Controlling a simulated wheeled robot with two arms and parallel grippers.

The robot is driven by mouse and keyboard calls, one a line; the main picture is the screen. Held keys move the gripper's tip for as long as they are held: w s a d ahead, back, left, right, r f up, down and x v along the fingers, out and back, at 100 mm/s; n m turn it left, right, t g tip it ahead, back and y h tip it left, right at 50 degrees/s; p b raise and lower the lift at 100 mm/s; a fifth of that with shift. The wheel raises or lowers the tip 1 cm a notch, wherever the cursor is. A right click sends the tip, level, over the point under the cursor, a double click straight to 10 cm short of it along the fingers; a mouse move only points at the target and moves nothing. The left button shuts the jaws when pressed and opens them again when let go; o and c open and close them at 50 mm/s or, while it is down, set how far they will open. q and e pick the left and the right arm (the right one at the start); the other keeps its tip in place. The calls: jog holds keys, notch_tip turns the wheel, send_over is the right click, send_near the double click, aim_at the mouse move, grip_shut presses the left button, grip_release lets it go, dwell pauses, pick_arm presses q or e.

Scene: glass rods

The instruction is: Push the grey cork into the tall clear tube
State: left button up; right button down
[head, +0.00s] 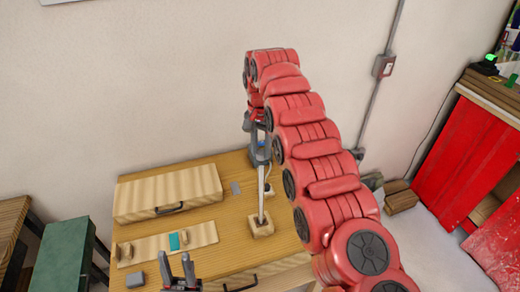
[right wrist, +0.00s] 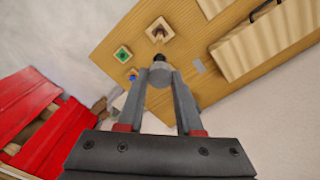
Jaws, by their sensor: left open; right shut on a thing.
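In the right wrist view my right gripper (right wrist: 162,73) is shut on the grey cork (right wrist: 162,77), with a dark end (right wrist: 159,58) showing just past the fingertips. In the head view the tall clear tube (head: 261,195) stands roughly upright in a square wooden base (head: 262,230). My right gripper (head: 262,154) is above the tube's top. The base also shows in the right wrist view (right wrist: 161,32), beyond the fingertips. I cannot tell whether the cork touches the tube. My left gripper (head: 177,261) is open and empty at the table's front.
A wooden case (head: 168,193) lies at the back left of the table. In front of it is a board with a teal piece (head: 175,241). A grey block (head: 136,279) sits front left, and a grey flat square (head: 235,187) near the case.

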jog(key=c, duration=0.8)
grip_release()
jog(key=shift+c, duration=0.2)
